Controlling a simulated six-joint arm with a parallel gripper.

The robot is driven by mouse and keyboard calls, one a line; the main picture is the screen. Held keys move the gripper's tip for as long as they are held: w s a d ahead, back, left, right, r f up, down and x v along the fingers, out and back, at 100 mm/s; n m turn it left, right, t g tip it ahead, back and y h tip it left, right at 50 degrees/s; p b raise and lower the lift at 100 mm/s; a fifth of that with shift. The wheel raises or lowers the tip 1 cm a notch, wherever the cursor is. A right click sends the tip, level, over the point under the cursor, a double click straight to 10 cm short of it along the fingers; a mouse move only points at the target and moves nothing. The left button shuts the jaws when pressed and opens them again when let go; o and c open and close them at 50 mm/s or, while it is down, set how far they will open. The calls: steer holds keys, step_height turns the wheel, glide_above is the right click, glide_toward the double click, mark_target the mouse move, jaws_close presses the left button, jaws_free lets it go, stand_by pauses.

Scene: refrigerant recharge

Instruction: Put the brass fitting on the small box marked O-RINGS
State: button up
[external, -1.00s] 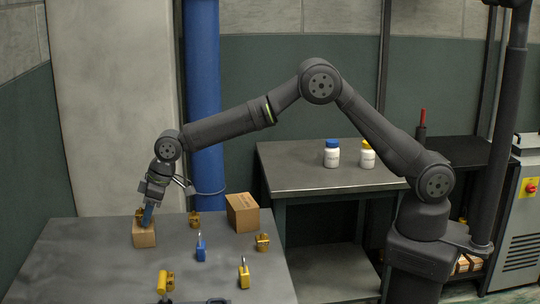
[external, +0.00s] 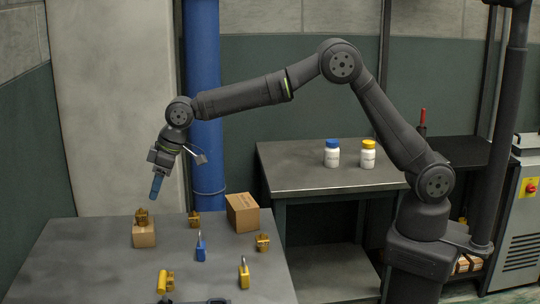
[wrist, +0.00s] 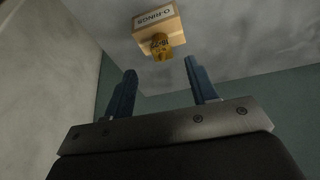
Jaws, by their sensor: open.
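A brass fitting (external: 141,215) rests on top of the small cardboard box (external: 144,235) at the left of the front table. In the wrist view the box (wrist: 154,18) shows the print O-RINGS, and the fitting (wrist: 161,47) sits on it with a small dark marking. My gripper (external: 156,188) is above the box and a little right, apart from the fitting. In the wrist view its two blue fingers (wrist: 160,70) are spread with nothing between them. Two similar brass pieces stand on the table, one right of the box (external: 194,219) and one farther right (external: 262,242).
A larger cardboard box (external: 242,212) stands at the table's back right. A blue padlock (external: 201,248), a yellow padlock (external: 244,274) and a yellow-brass piece (external: 165,282) stand nearer the front. Two white bottles are on the back table (external: 290,175). The table's left part is clear.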

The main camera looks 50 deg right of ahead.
mark_target(144, 212)
steer(key=shift+v, duration=1.55)
steer(key=shift+f, duration=0.15)
steer(key=x, duration=1.2)
steer(key=shift+f, duration=0.3)
step_height(144, 212, up, 3)
steer(key=shift+r, duration=0.7)
steer(key=shift+f, duration=0.1)
